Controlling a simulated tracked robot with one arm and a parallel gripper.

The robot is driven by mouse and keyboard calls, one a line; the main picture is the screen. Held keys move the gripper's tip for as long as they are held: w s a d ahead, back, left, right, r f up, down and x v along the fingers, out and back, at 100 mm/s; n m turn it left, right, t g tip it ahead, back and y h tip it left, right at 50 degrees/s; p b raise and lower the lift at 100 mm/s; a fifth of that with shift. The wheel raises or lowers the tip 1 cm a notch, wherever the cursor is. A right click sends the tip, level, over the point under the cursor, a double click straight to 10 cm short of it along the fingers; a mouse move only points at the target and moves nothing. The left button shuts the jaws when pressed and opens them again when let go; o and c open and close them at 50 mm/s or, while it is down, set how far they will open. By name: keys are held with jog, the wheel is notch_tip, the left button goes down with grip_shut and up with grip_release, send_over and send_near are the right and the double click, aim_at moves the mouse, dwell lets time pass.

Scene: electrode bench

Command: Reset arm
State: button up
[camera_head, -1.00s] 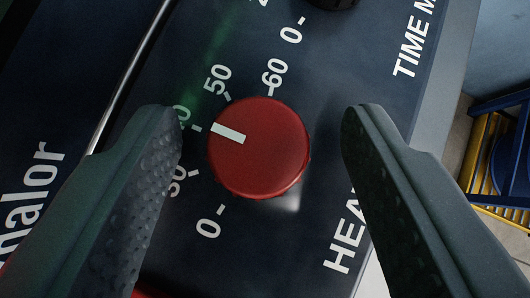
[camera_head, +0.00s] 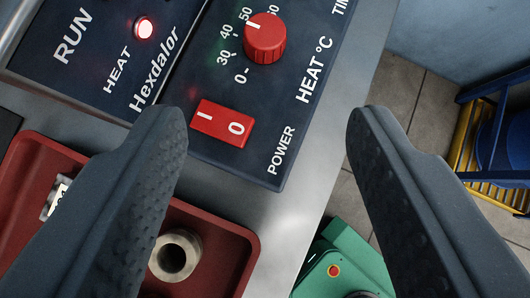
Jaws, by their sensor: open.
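My gripper (camera_head: 268,112) is open and empty. Its two dark fingers stand wide apart, one on the left and one on the right of the view, with the power switch between them and farther off. The red heat knob (camera_head: 265,42) sits above on the dark control panel (camera_head: 215,68), its white mark near 50. The red power switch (camera_head: 222,124) is marked I and O. No finger visibly touches the knob or the switch.
A lit red lamp (camera_head: 145,27) sits at the upper left of the panel. Below is a red tray (camera_head: 245,240) holding a metal ring-shaped part (camera_head: 174,256). A green device (camera_head: 345,262) stands at lower right. A blue and yellow rack (camera_head: 468,140) stands on the tiled floor at right.

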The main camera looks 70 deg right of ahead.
dwell(0.4)
jog(key=s+a+r+n+t+y, duration=0.2)
jog(key=s+a+r+n+t, duration=0.1)
jog(key=r, duration=1)
jog(key=s+a+r+n+t+y, duration=0.2)
jog(key=s+a+r, duration=0.3)
jog(key=r, duration=0.8)
jog(key=s+a+r+n+t+y, duration=0.2)
jog(key=s+a+r+n+t, duration=0.2)
jog(key=r, duration=0.9)
jog(key=s, duration=0.3)
jog(key=shift+s+t+y, duration=0.3)
jog(key=shift+s+y, duration=0.1)
